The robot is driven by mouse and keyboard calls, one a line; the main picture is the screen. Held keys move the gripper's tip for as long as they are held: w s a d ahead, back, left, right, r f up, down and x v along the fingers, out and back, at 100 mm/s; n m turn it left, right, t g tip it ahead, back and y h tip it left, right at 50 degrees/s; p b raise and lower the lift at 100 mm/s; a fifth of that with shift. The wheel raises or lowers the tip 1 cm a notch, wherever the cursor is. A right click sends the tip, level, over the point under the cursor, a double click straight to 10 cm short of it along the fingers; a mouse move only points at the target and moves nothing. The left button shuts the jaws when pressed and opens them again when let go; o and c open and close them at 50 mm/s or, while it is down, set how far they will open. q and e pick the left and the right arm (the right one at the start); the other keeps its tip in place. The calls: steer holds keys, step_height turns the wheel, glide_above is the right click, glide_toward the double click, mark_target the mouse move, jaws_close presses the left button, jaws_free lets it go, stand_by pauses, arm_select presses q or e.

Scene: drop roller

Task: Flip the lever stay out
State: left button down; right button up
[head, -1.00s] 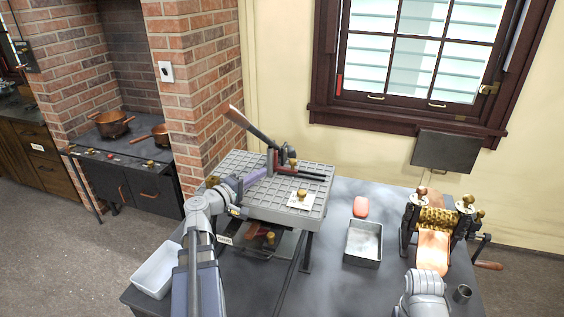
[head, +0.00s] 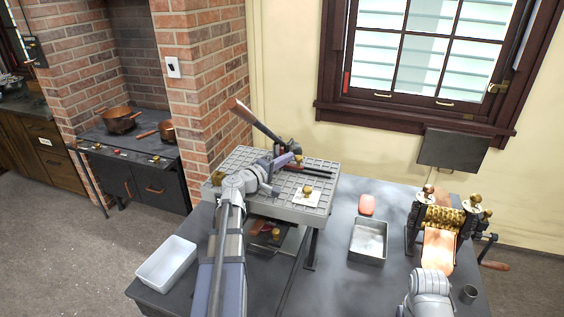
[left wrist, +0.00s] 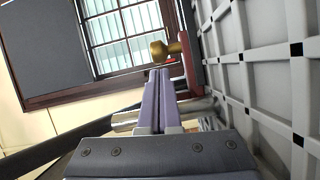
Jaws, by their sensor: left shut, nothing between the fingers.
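The lever, with a wooden handle (head: 238,108) and dark shaft, slants up to the left from a pivot at the back of the grey gridded plate (head: 240,163). A small brass knob (head: 298,159) stands by the pivot; it also shows in the left wrist view (left wrist: 165,49), beside a red bar (left wrist: 186,62). I cannot tell surely which piece is the stay. My left gripper (head: 286,160) is shut and empty by the pivot, partly hiding it. In the left wrist view its fingers (left wrist: 162,88) point at the brass knob; contact is unclear. My right gripper is out of view.
A white plate with a brass knob (head: 306,192) lies on the gridded plate. A white bin (head: 167,266) is at the left front.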

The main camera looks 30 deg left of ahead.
arm_select(q)
steer(key=d, duration=0.3)
steer(key=w+d, duration=0.1)
steer(key=d, duration=0.2)
steer(key=w+d, duration=0.1)
steer(key=d, duration=0.2)
steer(key=shift+w+d, duration=0.1)
steer(key=shift+d, duration=0.1)
